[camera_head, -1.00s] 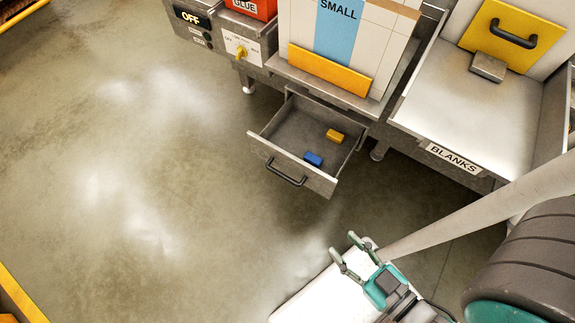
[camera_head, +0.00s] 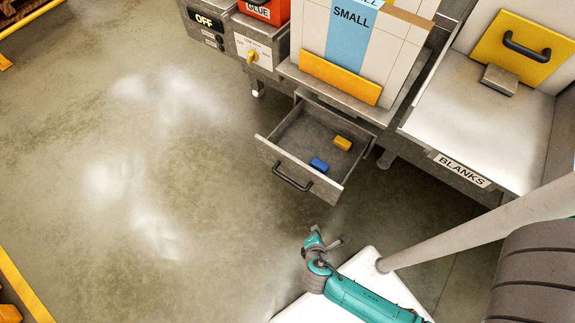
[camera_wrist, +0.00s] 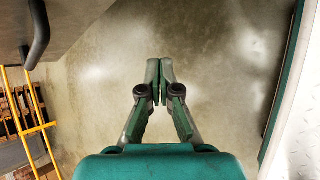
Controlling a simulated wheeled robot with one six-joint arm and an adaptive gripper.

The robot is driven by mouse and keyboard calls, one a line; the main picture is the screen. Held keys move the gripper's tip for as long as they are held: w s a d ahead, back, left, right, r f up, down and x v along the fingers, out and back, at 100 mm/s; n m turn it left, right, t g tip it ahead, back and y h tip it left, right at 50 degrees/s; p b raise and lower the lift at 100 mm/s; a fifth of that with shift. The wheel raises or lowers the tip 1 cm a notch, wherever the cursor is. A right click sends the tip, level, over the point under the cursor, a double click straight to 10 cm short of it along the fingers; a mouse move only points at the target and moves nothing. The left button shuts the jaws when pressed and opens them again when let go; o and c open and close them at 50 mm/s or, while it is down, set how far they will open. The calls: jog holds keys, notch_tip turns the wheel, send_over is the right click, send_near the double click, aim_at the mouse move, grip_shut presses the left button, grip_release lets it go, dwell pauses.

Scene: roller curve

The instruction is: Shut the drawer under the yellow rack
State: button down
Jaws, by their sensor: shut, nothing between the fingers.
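The grey drawer (camera_head: 348,187) stands pulled out below the yellow rack (camera_head: 340,78), which holds white panels with a blue stripe marked SMALL. Its dark handle (camera_head: 292,178) is on the front panel. A yellow block (camera_head: 343,143) and a blue block (camera_head: 319,165) lie inside. My gripper (camera_head: 325,240) is in front of the drawer, apart from it, nearer the camera. In the wrist view my gripper (camera_wrist: 160,75) has its fingertips together, with nothing between them. The handle (camera_wrist: 39,35) and part of the drawer front (camera_wrist: 75,20) show there at upper left.
A metal tray labelled BLANKS (camera_head: 480,110) is to the right of the rack. A control box reading OFF (camera_head: 205,22) and a red glue container (camera_head: 262,10) are to its left. The floor (camera_head: 130,180) left of the drawer is clear. Yellow rails (camera_wrist: 35,120) show in the wrist view.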

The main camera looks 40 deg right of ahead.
aim_at(331, 112)
jog(key=w+a+r+n+h, duration=0.3)
jog(key=w+a+r+h, duration=0.25)
jog(key=w+r, duration=0.2)
jog(key=w+a+r+n+h, duration=0.2)
jog(key=w+a+r+h, duration=0.35)
jog(key=w, duration=0.35)
jog(key=shift+g, duration=0.3)
jog(key=x, duration=1.4)
jog(key=shift+s+d, duration=0.25)
jog(key=shift+s, duration=0.05)
jog(key=shift+d, duration=0.1)
jog(key=x, duration=2.3)
jog(key=shift+w+d, duration=0.1)
jog(key=shift+d, duration=0.15)
